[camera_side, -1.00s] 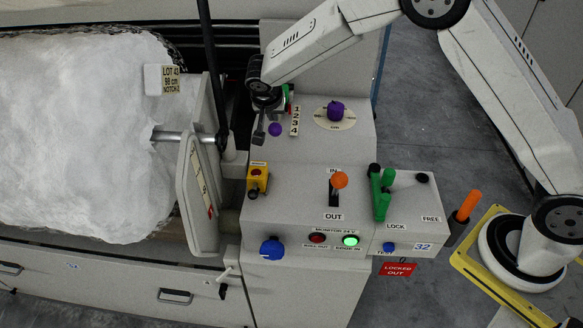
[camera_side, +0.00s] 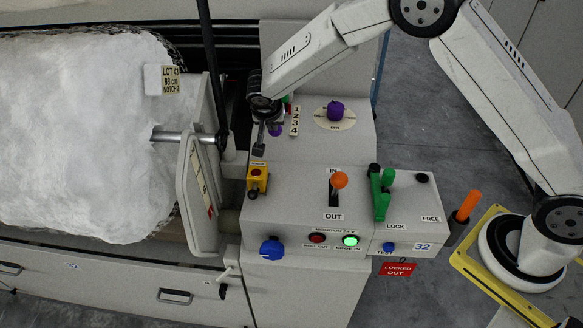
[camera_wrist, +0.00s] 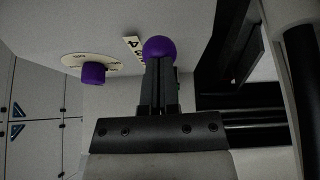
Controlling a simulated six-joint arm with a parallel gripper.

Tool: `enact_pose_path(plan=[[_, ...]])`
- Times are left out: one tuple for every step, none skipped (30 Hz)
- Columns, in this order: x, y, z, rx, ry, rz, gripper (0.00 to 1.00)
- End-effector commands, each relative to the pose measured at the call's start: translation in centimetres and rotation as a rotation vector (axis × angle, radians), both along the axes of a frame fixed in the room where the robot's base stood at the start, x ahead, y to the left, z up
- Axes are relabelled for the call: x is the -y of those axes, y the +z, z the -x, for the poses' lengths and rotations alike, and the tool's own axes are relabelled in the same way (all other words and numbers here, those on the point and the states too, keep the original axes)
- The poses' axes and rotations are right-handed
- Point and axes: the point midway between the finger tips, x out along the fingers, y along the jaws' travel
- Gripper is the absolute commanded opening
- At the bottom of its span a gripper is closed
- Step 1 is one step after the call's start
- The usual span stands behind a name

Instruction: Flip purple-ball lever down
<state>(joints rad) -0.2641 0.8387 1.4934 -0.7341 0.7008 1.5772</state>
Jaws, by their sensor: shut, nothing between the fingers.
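The purple ball (camera_side: 275,131) of the lever is beside the numbered strip 1 2 3 4 (camera_side: 295,120) on the machine's upper panel. The lever's stem is hidden in both views.
A purple knob (camera_side: 336,110) on a round dial is to the right. A guard plate (camera_side: 197,190) and dark post (camera_side: 210,70) stand left.

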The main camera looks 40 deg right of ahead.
Motion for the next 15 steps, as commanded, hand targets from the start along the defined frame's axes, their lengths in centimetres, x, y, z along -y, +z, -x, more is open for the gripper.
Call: enact_pose_path(plan=[[-0.1,-0.3,0.4,-0.011,0.0,0.0,0.0],[-0.1,-0.1,0.4,-0.011,0.0,0.0,0.0],[-0.1,0.3,0.4,-0.009,0.0,0.001,0.0],[-0.2,0.6,0.4,-0.008,0.001,0.001,0.0],[-0.2,1.0,0.4,-0.007,0.0,0.001,0.0],[-0.3,1.5,0.4,-0.005,0.0,0.001,0.0],[-0.4,2.0,0.4,-0.003,-0.001,0.002,0.0],[-0.4,2.4,0.4,-0.001,-0.002,0.002,0.0],[-0.5,3.1,0.5,0.001,-0.001,0.002,0.0],[-0.6,3.6,0.5,0.003,-0.002,0.001,0.0],[-0.6,4.1,0.5,0.003,-0.001,0.002,0.0],[-1.2,4.4,1.0,0.001,0.001,0.003,0.0],[-1.6,4.7,1.3,0.001,0.002,0.003,0.0],[-1.9,5.0,1.6,0.002,0.002,0.003,0.0],[-2.3,5.4,2.0,0.003,0.001,0.002,0.0]])
